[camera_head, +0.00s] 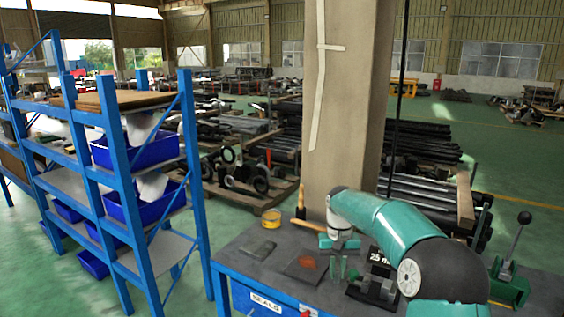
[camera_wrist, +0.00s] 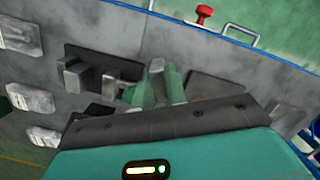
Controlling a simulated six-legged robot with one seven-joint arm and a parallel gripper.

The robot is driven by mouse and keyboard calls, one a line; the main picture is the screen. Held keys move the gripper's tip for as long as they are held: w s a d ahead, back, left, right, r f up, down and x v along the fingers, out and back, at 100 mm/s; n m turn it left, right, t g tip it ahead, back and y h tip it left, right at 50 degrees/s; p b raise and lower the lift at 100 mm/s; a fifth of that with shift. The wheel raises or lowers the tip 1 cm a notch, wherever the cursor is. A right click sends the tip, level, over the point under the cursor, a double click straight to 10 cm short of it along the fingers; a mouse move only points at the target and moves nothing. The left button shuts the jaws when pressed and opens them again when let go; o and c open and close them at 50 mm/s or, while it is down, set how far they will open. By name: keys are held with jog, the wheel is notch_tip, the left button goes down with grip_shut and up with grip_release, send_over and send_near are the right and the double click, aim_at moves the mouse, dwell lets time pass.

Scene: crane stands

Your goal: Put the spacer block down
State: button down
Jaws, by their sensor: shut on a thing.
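My gripper (camera_head: 338,266) points down over the grey bench top (camera_head: 232,258), with its green fingers close together. In the wrist view my gripper (camera_wrist: 160,88) is shut, and a small pale piece of the spacer block (camera_wrist: 157,66) seems to show between the fingertips. The fingers hide most of the block, and I cannot tell whether it touches the bench. A dark plate with a red patch (camera_head: 305,264) lies just left of the fingers in the head view.
A black fixture (camera_head: 376,285) stands right of the fingers; its grey blocks (camera_wrist: 75,75) show in the wrist view. A yellow tin (camera_head: 271,218) and a wooden handle (camera_head: 301,202) are at the back. A pillar (camera_head: 345,110) rises behind. A green lever device (camera_head: 509,280) stands right.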

jog(key=s+f+m, duration=0.2)
jog(key=s+m, duration=0.1)
jog(key=s, duration=0.5)
jog(key=shift+s+y, duration=0.3)
jog(key=shift+d, duration=0.1)
